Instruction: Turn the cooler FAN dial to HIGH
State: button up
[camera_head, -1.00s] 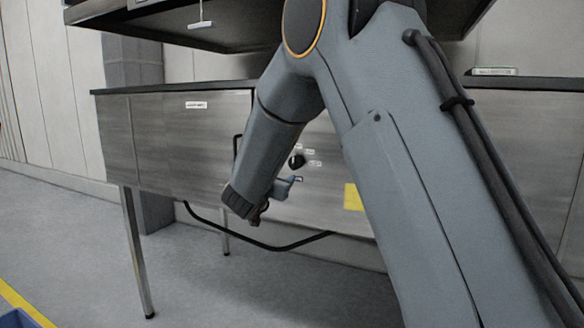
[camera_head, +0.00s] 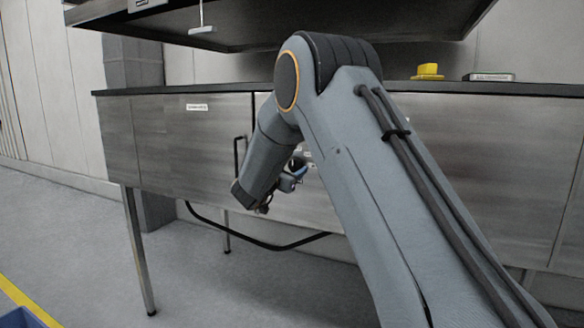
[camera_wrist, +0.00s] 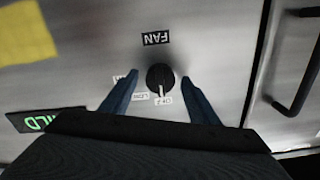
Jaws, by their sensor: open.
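The FAN dial (camera_wrist: 160,78) is a round black knob with a white pointer line on a steel panel. In the wrist view the panel is upside down, with the FAN label (camera_wrist: 156,38) above the dial. The pointer faces down, toward the label that reads OFF (camera_wrist: 164,101); LOW (camera_wrist: 138,97) is beside it, and a third label is partly hidden by the left finger. My gripper (camera_wrist: 159,77) is open, its blue fingertips on either side of the dial. Contact cannot be told. In the head view, the dial (camera_head: 296,163) shows just behind my gripper (camera_head: 292,179).
A black bar handle (camera_wrist: 301,75) is right of the dial in the wrist view. A green-lit display (camera_wrist: 38,121) and a yellow patch (camera_wrist: 25,32) are at left. The dark worktop (camera_head: 180,88) overhangs the panel; a yellow object (camera_head: 428,72) stands on it.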

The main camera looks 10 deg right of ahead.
jog(key=c, duration=1)
jog(key=shift+c, duration=0.2)
jog(key=shift+f+b, duration=0.15)
jog(key=shift+b, duration=0.2)
jog(key=m+b, duration=0.3)
jog(key=b, duration=0.1)
jog(key=shift+f+m, duration=0.1)
jog(key=shift+m, duration=0.3)
jog(key=m+b, duration=0.5)
jog(key=b, duration=0.1)
jog(key=shift+m, duration=0.3)
jog(key=m+b, duration=0.5)
jog(key=b, duration=0.2)
jog(key=m+b, duration=0.3)
jog(key=b, duration=0.1)
jog(key=shift+m, duration=0.4)
